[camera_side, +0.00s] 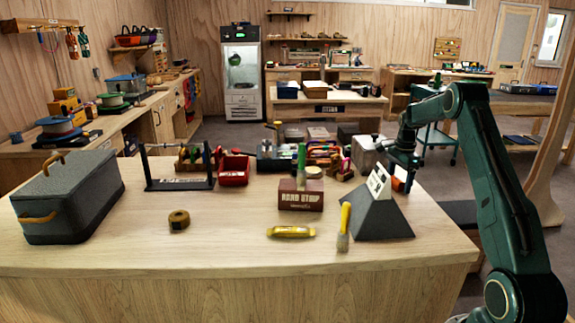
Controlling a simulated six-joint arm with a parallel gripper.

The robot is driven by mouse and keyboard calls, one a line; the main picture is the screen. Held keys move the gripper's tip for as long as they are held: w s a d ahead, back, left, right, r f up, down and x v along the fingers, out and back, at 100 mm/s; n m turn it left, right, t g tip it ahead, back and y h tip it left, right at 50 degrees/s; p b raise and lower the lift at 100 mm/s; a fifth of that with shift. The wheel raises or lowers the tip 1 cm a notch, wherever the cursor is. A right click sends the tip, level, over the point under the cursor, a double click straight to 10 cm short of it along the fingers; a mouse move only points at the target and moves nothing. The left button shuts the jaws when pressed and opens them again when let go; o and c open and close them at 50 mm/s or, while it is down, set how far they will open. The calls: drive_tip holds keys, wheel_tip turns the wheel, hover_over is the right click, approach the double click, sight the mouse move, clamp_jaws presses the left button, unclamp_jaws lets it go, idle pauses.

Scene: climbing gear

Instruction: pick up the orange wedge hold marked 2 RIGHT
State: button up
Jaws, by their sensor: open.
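A small orange piece with a pale face (399,179) shows at the right end of the wooden bench, just behind the dark grey pyramid-shaped block. It may be the orange wedge hold; no marking on it can be read. My gripper (401,164) points down over this end of the bench, right above or beside the orange piece. Its jaws are open, but the fingers are small and dark. I cannot tell whether they touch the piece or stand around it.
The grey block (372,219) with a white card (379,184) stands in front. A grey lidded case (72,203) stands far left. Bench (225,235) front-left is mostly clear.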

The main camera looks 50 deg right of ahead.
drive_tip(key=shift+c, duration=0.4)
drive_tip(key=c, duration=1)
drive_tip(key=shift+r, duration=0.1)
wheel_tip(320, 180, up, 20)
drive_tip(key=shift+f, duration=0.1)
idle(0.4)
